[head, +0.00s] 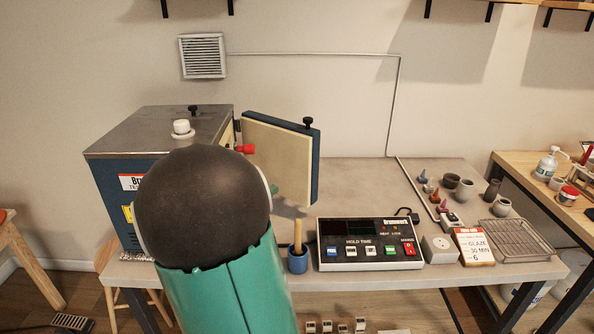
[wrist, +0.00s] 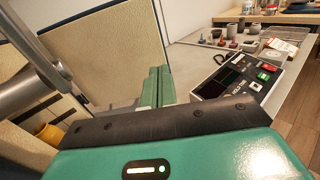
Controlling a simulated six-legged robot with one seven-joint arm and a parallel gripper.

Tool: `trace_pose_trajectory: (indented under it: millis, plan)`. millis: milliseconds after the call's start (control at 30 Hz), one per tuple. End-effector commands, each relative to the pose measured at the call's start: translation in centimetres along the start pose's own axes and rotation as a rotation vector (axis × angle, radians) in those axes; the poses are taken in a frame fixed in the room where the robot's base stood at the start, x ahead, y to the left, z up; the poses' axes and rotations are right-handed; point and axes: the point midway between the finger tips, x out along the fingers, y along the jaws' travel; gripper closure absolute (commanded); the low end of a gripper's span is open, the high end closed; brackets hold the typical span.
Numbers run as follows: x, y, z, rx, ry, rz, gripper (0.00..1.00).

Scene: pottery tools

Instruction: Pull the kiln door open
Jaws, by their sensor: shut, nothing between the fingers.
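The kiln (head: 160,128) is a dark blue box with a grey metal top, at the left of the bench in the head view. Its door (head: 275,150) stands swung wide open to the right, with its cream inner face showing. The cream panel also fills the upper left of the wrist view (wrist: 95,50). My gripper's green fingers (wrist: 157,88) are shut and empty, close to the cream panel; I cannot tell whether they touch it. In the head view my dark round arm joint and green link hide most of the kiln's front and nearly all of my gripper.
A controller box (head: 368,242) with buttons sits right of my arm, next to a blue cup (head: 297,260) holding a wooden-handled tool. A timer, a card (head: 472,246), a wire rack (head: 516,240) and small pots stand further right. The bench behind the controller is mostly clear.

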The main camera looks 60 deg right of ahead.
Motion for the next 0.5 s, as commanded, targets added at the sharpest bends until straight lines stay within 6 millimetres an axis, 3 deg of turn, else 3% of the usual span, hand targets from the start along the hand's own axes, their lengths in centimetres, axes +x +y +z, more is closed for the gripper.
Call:
trace_pose_trajectory:
  millis: [267,500]
  plan:
    - [2.3,0.2,0.0,-0.028,-0.02,0.009,1.0]
    - [6.8,0.3,0.1,-0.027,-0.019,0.008,1.0]
